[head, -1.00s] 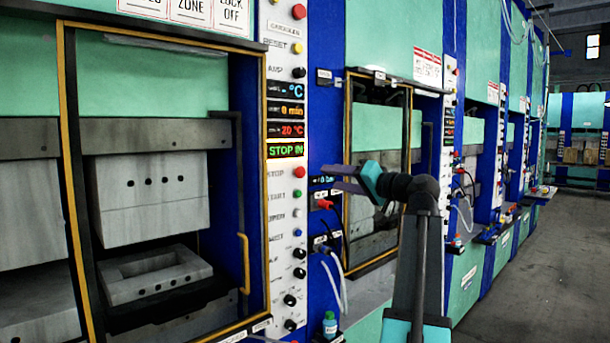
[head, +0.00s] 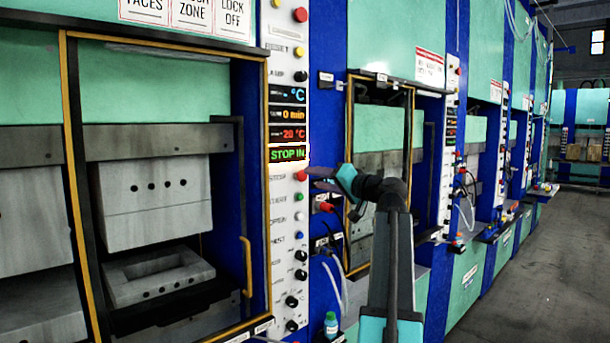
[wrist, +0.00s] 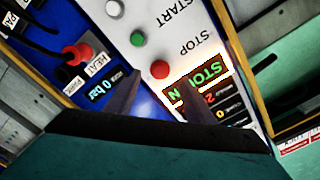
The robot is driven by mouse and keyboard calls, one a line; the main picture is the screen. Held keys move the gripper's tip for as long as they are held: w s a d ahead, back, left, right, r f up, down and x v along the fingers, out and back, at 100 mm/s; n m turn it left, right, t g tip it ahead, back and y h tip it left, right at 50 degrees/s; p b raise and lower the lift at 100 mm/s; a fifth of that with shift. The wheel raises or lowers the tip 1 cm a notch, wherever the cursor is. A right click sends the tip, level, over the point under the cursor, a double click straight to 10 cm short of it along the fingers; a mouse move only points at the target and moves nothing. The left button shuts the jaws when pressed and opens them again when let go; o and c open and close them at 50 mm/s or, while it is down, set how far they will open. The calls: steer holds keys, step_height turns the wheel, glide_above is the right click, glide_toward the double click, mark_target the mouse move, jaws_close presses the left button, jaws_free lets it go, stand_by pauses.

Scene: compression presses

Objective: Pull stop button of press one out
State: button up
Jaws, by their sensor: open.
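The stop button (head: 301,175) of press one is a red round knob on the white control panel (head: 282,220), just below the green "STOP IN" display (head: 288,155). In the wrist view the red stop button (wrist: 160,69) sits beside the word STOP, between and just beyond my two dark fingertips. My gripper (head: 314,179) is open and empty, with its tips close to the button's right side in the head view. I cannot tell whether a finger touches the button.
A green start button (wrist: 137,39) and a white button (wrist: 113,7) share the panel. A red connector (wrist: 75,54) sticks out on the blue strip beside it. Another red button (head: 300,14) is at the panel's top. A yellow-framed door (head: 266,200) stands left; the aisle floor (head: 530,270) is clear.

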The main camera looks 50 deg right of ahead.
mark_target(304, 176)
steer(key=shift+w+d+p, duration=0.15)
steer(key=shift+w+p, duration=0.6)
steer(key=shift+w, duration=1.8)
